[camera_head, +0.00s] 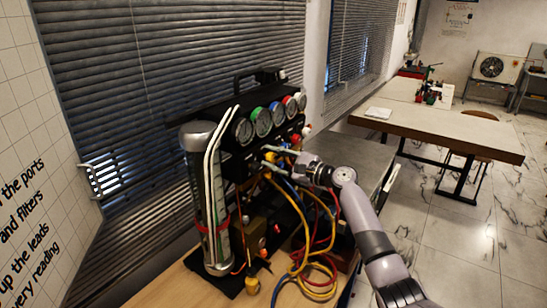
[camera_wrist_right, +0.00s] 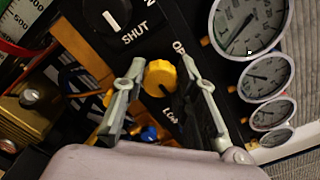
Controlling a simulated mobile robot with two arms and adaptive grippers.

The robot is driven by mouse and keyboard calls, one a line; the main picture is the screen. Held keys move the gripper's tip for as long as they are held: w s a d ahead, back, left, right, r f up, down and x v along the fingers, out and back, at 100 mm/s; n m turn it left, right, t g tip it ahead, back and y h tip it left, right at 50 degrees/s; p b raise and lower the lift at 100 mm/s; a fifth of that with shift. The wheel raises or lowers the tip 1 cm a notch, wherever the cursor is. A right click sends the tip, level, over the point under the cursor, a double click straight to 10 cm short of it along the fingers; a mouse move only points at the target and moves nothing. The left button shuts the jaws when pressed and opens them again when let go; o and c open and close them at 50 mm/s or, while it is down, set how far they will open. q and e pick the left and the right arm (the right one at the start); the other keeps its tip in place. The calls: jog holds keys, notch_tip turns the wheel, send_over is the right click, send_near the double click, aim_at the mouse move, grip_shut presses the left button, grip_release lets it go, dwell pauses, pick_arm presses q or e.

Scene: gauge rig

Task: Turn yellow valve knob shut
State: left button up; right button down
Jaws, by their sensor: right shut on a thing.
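The yellow valve knob (camera_wrist_right: 160,77) shows in the right wrist view, on the black panel of the gauge rig (camera_head: 240,160), between the two fingers of my right gripper (camera_wrist_right: 161,65). The gripper is shut on it, one finger on each side. In the head view my right gripper (camera_head: 268,157) reaches in from the right to the rig's front, below the gauges, and its fingers partly cover the knob. Lettering near the knob is partly hidden by the fingers. My left gripper is not in view.
A black knob (camera_wrist_right: 110,14) with a white mark sits above the word SHUT. Several round gauges (camera_head: 262,121) line the rig's top. Yellow, red and blue hoses (camera_head: 318,290) hang in front. A clear cylinder (camera_head: 206,200) stands left. A table (camera_head: 450,130) stands far right.

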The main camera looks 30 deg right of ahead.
jog(key=c, duration=1.2)
grip_release()
jog(key=shift+c, duration=0.2)
jog(key=v, duration=1.2)
jog(key=shift+f, duration=0.1)
